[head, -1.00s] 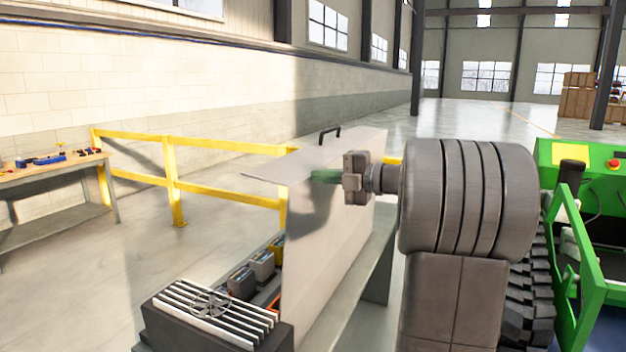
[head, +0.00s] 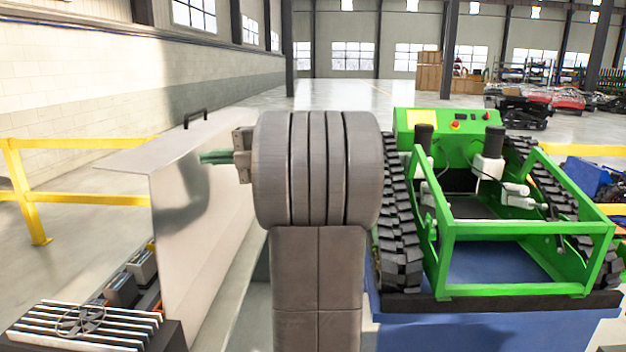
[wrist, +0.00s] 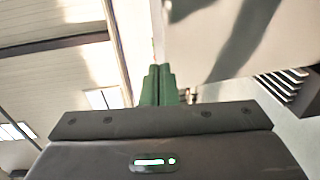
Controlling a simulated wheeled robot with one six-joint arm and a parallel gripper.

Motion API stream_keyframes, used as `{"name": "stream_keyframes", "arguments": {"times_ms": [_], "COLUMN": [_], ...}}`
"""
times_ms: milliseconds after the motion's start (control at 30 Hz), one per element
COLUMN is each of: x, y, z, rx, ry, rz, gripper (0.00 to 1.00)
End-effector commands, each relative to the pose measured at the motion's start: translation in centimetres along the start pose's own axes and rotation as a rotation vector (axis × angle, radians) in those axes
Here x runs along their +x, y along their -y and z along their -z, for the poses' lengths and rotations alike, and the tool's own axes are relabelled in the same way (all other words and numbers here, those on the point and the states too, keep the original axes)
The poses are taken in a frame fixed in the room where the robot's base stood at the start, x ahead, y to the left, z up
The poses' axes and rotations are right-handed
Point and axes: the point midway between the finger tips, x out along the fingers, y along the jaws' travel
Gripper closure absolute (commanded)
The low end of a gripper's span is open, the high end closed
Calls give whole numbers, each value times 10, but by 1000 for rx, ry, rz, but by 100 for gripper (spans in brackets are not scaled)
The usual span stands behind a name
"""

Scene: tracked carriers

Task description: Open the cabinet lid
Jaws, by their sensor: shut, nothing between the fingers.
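The cabinet lid (head: 215,195) is a pale grey panel standing steeply upright at the left in the head view, with a bent flange along its top. A dark handle (head: 195,118) sits on that flange. My gripper (head: 215,157) has green fingers, shut and empty, in front of the lid's broad face and below the handle. I cannot tell whether the fingertips touch the lid. In the wrist view, the shut fingers (wrist: 160,85) point up the picture beside a pale shadowed panel (wrist: 215,35), which seems to be the lid. My arm hides part of the lid's right side.
A dark finned unit (head: 85,325) and several small boxes (head: 120,290) lie left of the lid. Yellow railings (head: 85,143) stand behind. A green tracked carrier (head: 515,290) on a blue base is close on my arm's right. Open floor lies beyond.

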Motion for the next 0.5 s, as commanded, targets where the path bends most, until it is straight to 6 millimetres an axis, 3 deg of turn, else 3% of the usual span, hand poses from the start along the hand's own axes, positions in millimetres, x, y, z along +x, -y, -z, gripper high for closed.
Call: {"name": "stream_keyframes", "arguments": {"times_ms": [300, 500], "x": [46, 65], "y": [-2, -1], "z": [1, 1], "rx": [1, 1], "ry": [-4, -3], "rz": [0, 0], "gripper": [100, 100]}}
